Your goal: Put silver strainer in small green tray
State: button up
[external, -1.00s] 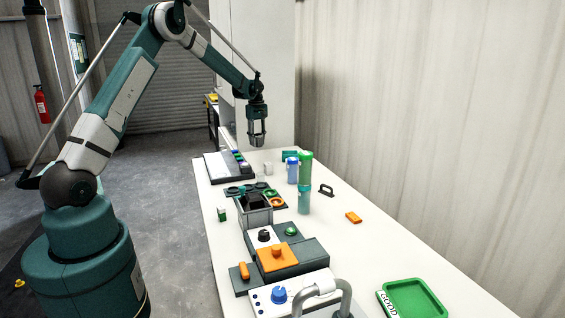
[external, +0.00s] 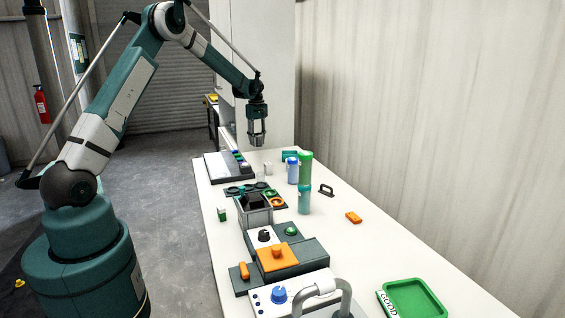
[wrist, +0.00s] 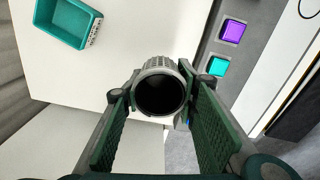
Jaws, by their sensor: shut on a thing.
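The silver strainer (wrist: 160,88) is a ribbed metal cylinder with a dark round opening facing the wrist camera. My gripper (external: 257,138) is shut on it and holds it in the air above the far end of the table. In the wrist view the strainer sits between the two green finger pads. A small teal-green tray (wrist: 68,24) lies at the upper left of the wrist view, apart from the gripper, and looks empty. In the external view this tray (external: 289,155) shows at the far end of the table, partly hidden by bottles.
A larger green tray (external: 386,303) marked GOOD is at the near right. A blue bottle (external: 292,172), a green one (external: 305,168) and a teal one (external: 304,199) stand near the small tray. A button panel (external: 228,169) is at the far left. The table's right side is mostly clear.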

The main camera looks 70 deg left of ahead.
jog(key=w+d+m, duration=0.3)
jog(key=w+d, duration=0.4)
jog(key=d, duration=0.6)
jog(key=w+d+m, duration=0.2)
jog(key=w+d, duration=0.4)
jog(key=d, duration=0.8)
jog(key=w+d+m, duration=0.3)
jog(key=w+d, duration=0.4)
jog(key=d, duration=0.6)
jog(key=w+d+m, duration=0.3)
jog(key=d+m, duration=0.1)
jog(key=d, duration=2.4)
jog(key=m, duration=0.8)
send_over(410, 305)
jog(key=shift+r+p, duration=0.35)
jog(key=shift+r, duration=0.05)
jog(key=shift+f, duration=0.15)
jog(key=shift+f, duration=3)
